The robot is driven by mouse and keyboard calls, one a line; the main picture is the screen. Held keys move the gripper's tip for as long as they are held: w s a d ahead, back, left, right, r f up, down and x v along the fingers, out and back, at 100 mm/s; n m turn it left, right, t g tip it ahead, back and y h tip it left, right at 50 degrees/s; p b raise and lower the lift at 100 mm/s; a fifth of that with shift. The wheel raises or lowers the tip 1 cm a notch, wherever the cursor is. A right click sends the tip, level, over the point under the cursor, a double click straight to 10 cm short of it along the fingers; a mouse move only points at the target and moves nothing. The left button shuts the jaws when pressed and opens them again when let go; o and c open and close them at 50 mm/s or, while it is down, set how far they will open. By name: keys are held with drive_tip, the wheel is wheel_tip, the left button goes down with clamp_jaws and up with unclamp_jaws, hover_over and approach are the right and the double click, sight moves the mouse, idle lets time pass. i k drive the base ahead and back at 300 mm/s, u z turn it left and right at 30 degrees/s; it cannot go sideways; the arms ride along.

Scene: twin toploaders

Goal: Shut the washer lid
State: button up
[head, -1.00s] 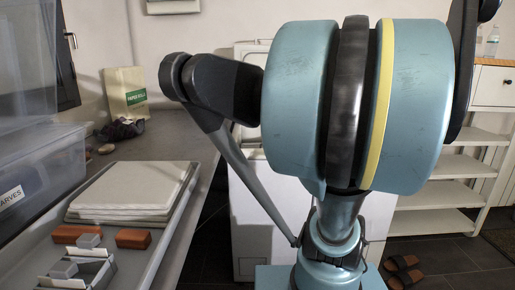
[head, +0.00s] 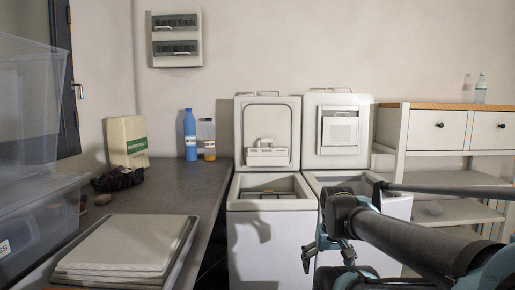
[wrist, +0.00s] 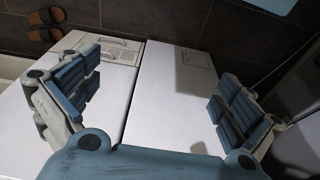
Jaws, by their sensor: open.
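Two white toploaders stand side by side in the head view, the left machine (head: 242,250) and the right machine (head: 397,207). The left lid (head: 285,115) and the right lid (head: 366,115) both stand upright, open against the wall. The left lid has a tray-like fitting inside; the right lid has a framed panel. I cannot tell which machine is the washer. My gripper (head: 328,255) is in front of the machines, lower than their open tops, and partly covers the right one. In the wrist view my gripper (wrist: 158,98) is open and empty, its fingers spread over white machine fronts.
A grey counter (head: 205,195) runs along the left with a paper bag (head: 126,142), a blue bottle (head: 190,137) and stacked boards (head: 130,245). A white shelf unit (head: 390,130) stands right. Brown slippers (wrist: 45,25) lie on the dark floor.

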sight(278, 118)
drive_tip(key=u, duration=1.3)
drive_tip(key=k, duration=1.4)
drive_tip(key=z, duration=0.6)
drive_tip(key=i, duration=1.75)
